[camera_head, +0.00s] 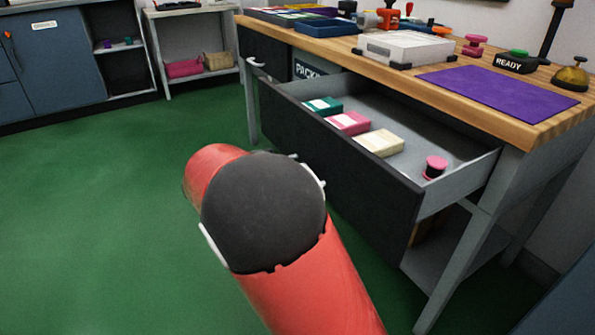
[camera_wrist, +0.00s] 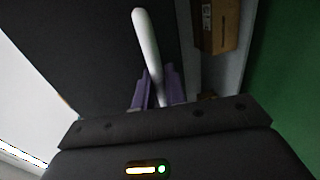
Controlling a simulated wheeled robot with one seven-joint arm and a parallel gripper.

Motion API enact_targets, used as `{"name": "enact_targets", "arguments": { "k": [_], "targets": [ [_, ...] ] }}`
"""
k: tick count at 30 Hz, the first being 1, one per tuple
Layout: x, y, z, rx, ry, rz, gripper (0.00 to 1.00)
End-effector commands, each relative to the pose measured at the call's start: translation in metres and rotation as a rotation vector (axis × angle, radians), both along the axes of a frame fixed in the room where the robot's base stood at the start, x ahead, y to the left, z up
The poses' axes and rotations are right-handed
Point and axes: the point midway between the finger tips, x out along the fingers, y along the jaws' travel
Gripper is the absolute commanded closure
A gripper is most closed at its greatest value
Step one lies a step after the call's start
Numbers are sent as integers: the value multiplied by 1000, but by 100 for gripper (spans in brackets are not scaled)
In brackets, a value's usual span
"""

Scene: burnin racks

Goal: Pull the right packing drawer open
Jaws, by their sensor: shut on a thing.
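The right packing drawer (camera_head: 385,190) has a dark front and a grey inside, and it stands well out from under the wooden bench top. In it lie a teal box (camera_head: 322,106), a pink box (camera_head: 349,123), a cream box (camera_head: 373,143) and a pink-and-black spool (camera_head: 434,167). In the wrist view the purple fingers of my gripper (camera_wrist: 158,88) are shut on the drawer's pale bar handle (camera_wrist: 147,38), beside the dark drawer front (camera_wrist: 85,45). In the head view my red arm hides the gripper and handle.
A left drawer (camera_head: 264,52) with a handle is closed. The bench top (camera_head: 420,85) bears trays, a white box, a purple mat (camera_head: 500,92), a READY block and a bell (camera_head: 570,76). Green floor (camera_head: 90,210) is clear at left. Cabinets and shelves stand behind.

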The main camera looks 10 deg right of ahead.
Motion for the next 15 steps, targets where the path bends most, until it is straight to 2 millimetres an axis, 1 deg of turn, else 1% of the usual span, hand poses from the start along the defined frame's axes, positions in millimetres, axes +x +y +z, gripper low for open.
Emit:
{"name": "enact_targets", "arguments": {
  "k": [4,5,8,15],
  "targets": [
    [0,0,-1,0,2,-2,100],
    [0,0,-1,0,2,-2,84],
    [0,0,-1,0,2,-2,71],
    [0,0,0,0,1,-1,70]
  ]
}}
